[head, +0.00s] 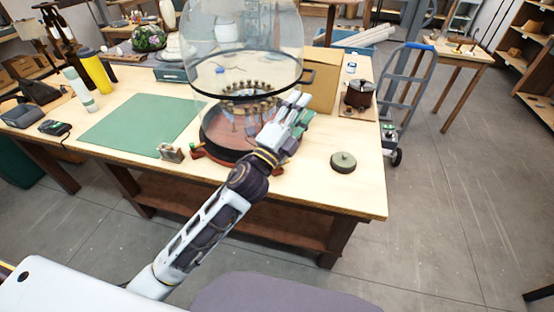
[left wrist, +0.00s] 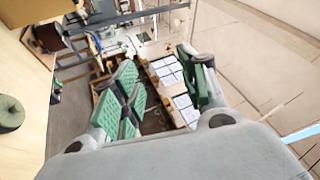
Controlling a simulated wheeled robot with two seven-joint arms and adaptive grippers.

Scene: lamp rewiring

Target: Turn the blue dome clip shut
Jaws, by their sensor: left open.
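The lamp's clear glass dome (head: 245,40), with a dark lower rim, stands over a round red-brown base (head: 228,150) on the workbench. A ring of brass-coloured parts (head: 262,88) shows between them. A small blue spot (head: 220,70) shows through the glass; I cannot tell whether it is the blue dome clip. A red part (head: 197,151) sits at the base's left edge. My left gripper (head: 297,112) is at the right side of the lamp, in front of part of it; I cannot tell if it touches. In the left wrist view its green-padded fingers (left wrist: 165,88) are apart, with nothing between them.
A green mat (head: 140,125) lies left of the lamp, with a small metal block (head: 171,153) near it. A round green-grey disc (head: 343,162) lies to the right. A cardboard box (head: 322,85) and a dark pot (head: 359,93) stand behind.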

